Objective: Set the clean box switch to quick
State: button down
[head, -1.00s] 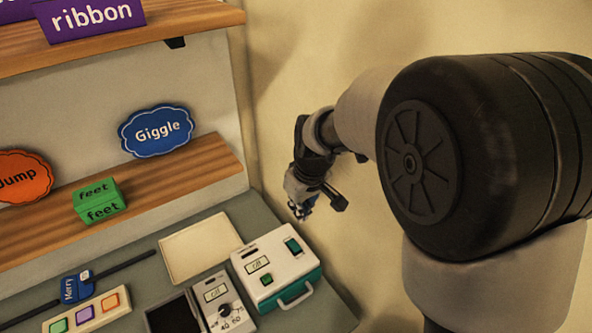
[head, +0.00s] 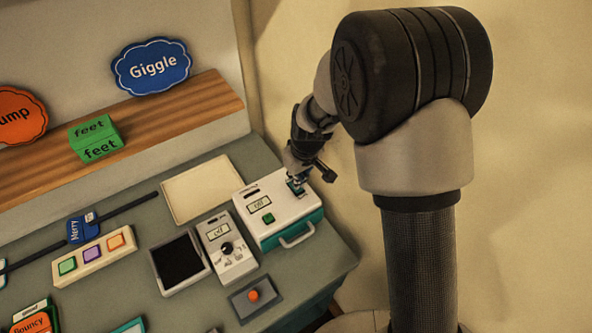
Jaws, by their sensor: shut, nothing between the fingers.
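A white and teal box (head: 283,214) with a carrying handle stands at the right end of the grey-green table; it looks like the clean box. Its small display (head: 259,204) reads "off". A green button (head: 268,218) is on its top, below the display. A dark green rocker switch at the top's right is mostly hidden by my gripper (head: 297,185), so its setting cannot be read. My gripper is shut and empty, pointing down at the switch. Whether it touches the switch cannot be told.
Left of the box stand a white dial unit (head: 228,255) and a black-topped pad (head: 180,262). A cream tray (head: 202,189) lies behind. An orange button (head: 253,295) sits in front. A three-button panel (head: 94,254) is further left.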

jog(key=shift+f, duration=0.2)
jog(key=shift+s+d+f+b, duration=0.15)
jog(key=shift+s+f+b, duration=0.1)
jog(key=shift+f+b, duration=0.45)
jog(key=shift+s+d+r+b, duration=0.2)
jog(key=shift+s+d+b, duration=0.1)
jog(key=shift+b, duration=0.2)
jog(key=shift+a, duration=0.1)
jog(key=shift+w+r, duration=0.1)
jog(key=shift+w, duration=0.05)
